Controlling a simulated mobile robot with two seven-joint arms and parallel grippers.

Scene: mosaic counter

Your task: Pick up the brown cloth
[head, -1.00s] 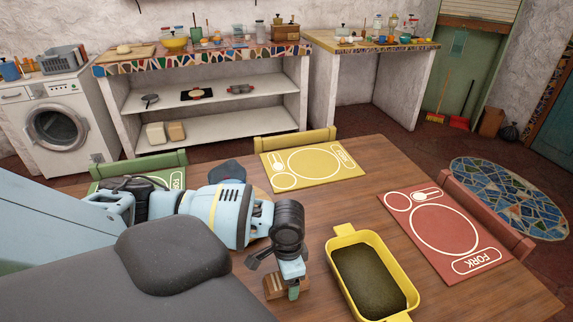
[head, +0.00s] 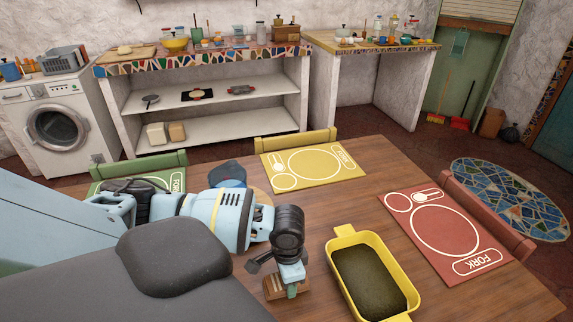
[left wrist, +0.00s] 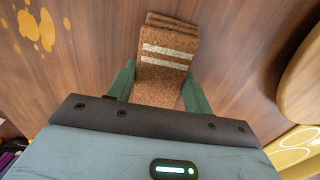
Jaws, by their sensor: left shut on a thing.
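The brown cloth (head: 273,284) is a small folded brown piece with pale stripes, on or just above the wooden table near the front middle. In the left wrist view the brown cloth (left wrist: 167,75) sits between the two green fingers, its striped face toward the camera and its layered edge at the top. My left gripper (head: 292,290) points down and is shut on the cloth; its fingers also show in the left wrist view (left wrist: 157,85). Whether the cloth touches the table is hard to tell. My right gripper is not in view.
A yellow baking dish (head: 333,247) with dark contents stands just right of the left gripper. A red placemat (head: 450,235) and a yellow placemat (head: 315,163) lie farther off. A round wooden board (left wrist: 303,85) is beside the cloth. Bare table lies between dish and placemats.

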